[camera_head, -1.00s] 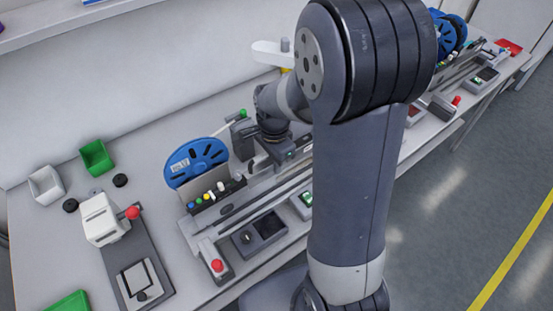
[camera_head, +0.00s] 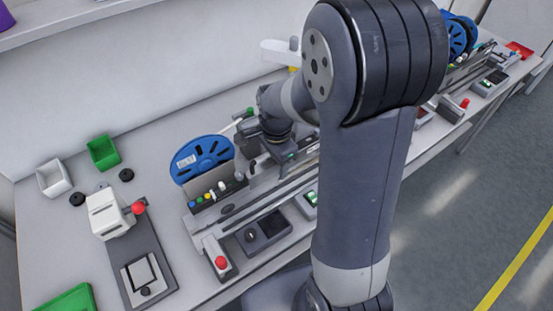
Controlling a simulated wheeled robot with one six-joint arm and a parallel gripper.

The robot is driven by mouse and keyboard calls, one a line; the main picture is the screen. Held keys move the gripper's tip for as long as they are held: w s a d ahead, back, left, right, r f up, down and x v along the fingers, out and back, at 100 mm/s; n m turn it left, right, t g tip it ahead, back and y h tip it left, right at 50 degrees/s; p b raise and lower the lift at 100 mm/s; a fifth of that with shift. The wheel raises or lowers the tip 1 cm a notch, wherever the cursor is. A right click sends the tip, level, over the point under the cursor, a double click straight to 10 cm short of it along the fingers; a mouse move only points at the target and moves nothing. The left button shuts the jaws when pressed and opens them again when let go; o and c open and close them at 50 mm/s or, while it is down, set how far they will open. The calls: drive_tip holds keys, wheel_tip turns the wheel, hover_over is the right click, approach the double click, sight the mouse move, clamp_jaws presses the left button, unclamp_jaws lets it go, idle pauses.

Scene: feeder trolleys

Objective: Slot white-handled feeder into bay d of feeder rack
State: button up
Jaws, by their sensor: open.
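The long grey bench unit with rails (camera_head: 262,206), which looks like the feeder rack, runs along the bench. At its left end is a row of small coloured knobs in blue, green, yellow and white. The white knob (camera_head: 221,186) stands at the right of this row and may be the white handle; the feeder itself I cannot make out clearly. My gripper (camera_head: 280,153) is open, low over the rack's back side, right of the blue reel. Its fingertips are largely hidden, and I see nothing held. Bay letters are not legible, and my arm hides the rack's middle.
A blue reel (camera_head: 203,158) stands behind the knobs. A white device with a red knob (camera_head: 107,215), green bin (camera_head: 103,152) and white bin (camera_head: 53,178) sit at left. A red button (camera_head: 220,262) is at the front. Another blue reel (camera_head: 458,38) stands far right.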

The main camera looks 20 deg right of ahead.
wheel_tip(320, 180, up, 11)
drive_tip(key=shift+f+b, duration=0.1)
drive_tip(key=shift+b, duration=0.25)
drive_tip(key=shift+f, duration=0.1)
wheel_tip(320, 180, down, 10)
drive_tip(key=shift+f+p, duration=0.15)
drive_tip(key=shift+p, duration=0.2)
drive_tip(key=shift+d+f, duration=0.1)
drive_tip(key=shift+f, duration=0.15)
drive_tip(key=shift+w+d, duration=0.2)
drive_tip(key=shift+d, duration=0.25)
drive_tip(key=shift+r, duration=0.1)
